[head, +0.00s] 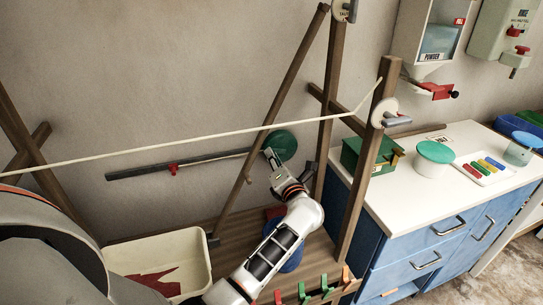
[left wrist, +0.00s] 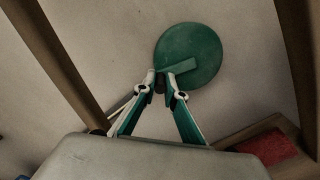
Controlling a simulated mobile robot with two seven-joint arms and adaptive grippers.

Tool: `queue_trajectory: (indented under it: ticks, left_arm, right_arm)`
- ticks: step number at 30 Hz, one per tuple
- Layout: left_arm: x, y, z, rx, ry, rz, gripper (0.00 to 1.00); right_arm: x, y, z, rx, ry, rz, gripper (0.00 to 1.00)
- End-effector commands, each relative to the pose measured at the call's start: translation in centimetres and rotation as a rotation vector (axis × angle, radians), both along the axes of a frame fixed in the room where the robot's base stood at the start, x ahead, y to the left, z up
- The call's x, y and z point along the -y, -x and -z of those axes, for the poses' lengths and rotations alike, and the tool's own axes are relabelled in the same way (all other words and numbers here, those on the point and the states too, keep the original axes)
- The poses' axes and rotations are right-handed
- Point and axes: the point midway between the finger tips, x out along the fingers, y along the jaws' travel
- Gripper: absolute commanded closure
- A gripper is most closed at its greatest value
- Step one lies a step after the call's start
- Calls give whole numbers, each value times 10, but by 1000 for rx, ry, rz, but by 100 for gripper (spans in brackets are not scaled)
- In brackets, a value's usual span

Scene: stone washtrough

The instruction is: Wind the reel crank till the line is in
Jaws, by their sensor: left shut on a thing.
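The round green reel (head: 285,143) is at the wall behind the wooden frame; in the left wrist view it is a green disc (left wrist: 192,48). A short green crank arm (left wrist: 184,66) lies across its lower part. My left gripper (head: 271,159) is at the reel's lower left. In the left wrist view its fingers (left wrist: 162,84) close together at the crank's end, shut on the crank handle, which they mostly hide. The pale line (head: 220,136) runs from the left edge across to a pulley (head: 384,110) on a wooden post. My right gripper is out of view.
A cream basin (head: 207,263) with red cloth (head: 158,282) stands at the lower left. Coloured pegs (head: 303,292) line the front rail. A blue cabinet (head: 440,245) with a white top carrying several items stands right. Slanted wooden beams flank my left arm.

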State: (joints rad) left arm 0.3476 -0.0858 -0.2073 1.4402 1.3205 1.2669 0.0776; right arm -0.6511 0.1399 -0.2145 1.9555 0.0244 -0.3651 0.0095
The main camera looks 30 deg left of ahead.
Motion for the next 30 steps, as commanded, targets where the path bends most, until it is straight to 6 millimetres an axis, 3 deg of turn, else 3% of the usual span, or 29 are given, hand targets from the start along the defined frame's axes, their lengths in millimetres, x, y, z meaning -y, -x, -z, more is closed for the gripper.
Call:
queue_trajectory:
  ticks: [11, 12, 14, 24, 30]
  left_arm:
    - [1, -1, -1, -2, -5, 2, 100]
    - [1, -1, -1, -2, -5, 2, 84]
    - [1, -1, -1, -2, -5, 2, 72]
    - [1, 0, 0, -3, -4, 1, 72]
    - [18, 15, 1, -4, -1, 3, 72]
  right_arm:
    - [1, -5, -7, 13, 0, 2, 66]
    - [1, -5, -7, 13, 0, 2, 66]
    - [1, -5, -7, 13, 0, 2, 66]
    - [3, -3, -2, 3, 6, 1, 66]
    - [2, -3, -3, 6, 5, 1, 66]
